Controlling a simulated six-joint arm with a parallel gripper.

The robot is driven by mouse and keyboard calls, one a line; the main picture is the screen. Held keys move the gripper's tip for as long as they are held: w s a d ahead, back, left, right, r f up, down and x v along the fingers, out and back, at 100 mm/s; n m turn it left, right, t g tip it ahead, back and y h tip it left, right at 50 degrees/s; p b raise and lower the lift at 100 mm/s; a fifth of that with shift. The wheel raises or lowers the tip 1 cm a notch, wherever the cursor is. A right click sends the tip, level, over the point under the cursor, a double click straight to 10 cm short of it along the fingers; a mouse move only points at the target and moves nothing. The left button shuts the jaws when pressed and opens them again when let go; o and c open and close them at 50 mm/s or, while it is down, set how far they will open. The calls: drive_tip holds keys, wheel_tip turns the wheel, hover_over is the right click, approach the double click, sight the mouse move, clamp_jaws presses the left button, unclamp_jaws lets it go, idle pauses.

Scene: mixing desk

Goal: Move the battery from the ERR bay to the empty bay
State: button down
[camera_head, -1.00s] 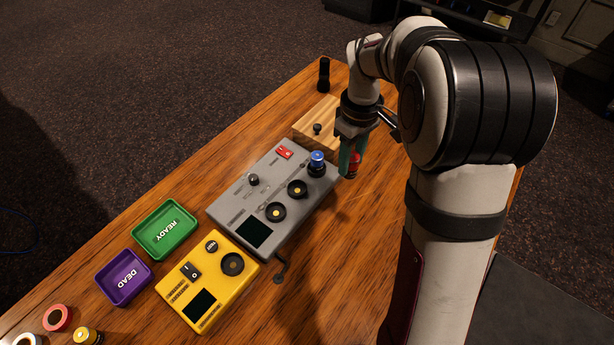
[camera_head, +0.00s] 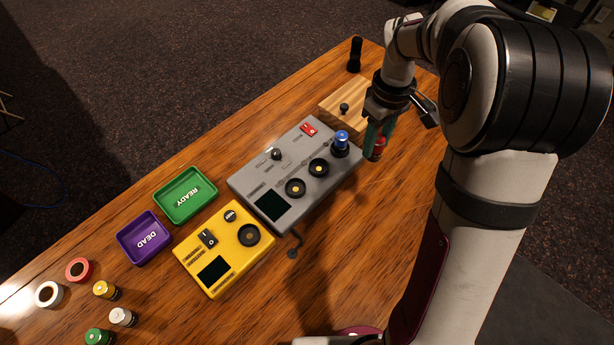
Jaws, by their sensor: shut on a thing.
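My gripper (camera_head: 379,136) has greenish fingers shut on a red battery (camera_head: 377,150). It holds it upright just off the right end of the grey box (camera_head: 253,179), apparently above the table. A blue battery (camera_head: 341,141) stands in the grey box's rightmost round bay. Two more round black bays, a middle one (camera_head: 319,168) and a left one (camera_head: 295,188), show yellow centres and hold no battery. The grey box's screen (camera_head: 272,206) is dark. I cannot make out an ERR mark on any bay.
A yellow box (camera_head: 262,262) with one round black bay (camera_head: 249,235) stands at the front. A green READY tray (camera_head: 166,207) and purple DEAD tray (camera_head: 126,252) are left of it. Yellow (camera_head: 106,290), white (camera_head: 122,317) and green (camera_head: 98,337) batteries stand front left. A wooden block (camera_head: 335,104) is behind.

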drive_tip(key=s+a+f+n, duration=0.1)
drive_tip(key=a+f+n, duration=0.1)
drive_tip(key=a, duration=0.6)
drive_tip(key=a+f+n, duration=0.2)
drive_tip(key=a, duration=0.6)
drive_tip(key=shift+n, duration=0.3)
drive_tip(key=f, duration=0.5)
drive_tip(key=shift+s+a, duration=0.1)
drive_tip(key=shift+a, duration=0.1)
drive_tip(key=shift+f, duration=0.4)
drive_tip(key=shift+f, duration=0.6)
drive_tip(key=c, duration=0.8)
unclamp_jaws()
drive_tip(key=shift+o, duration=0.2)
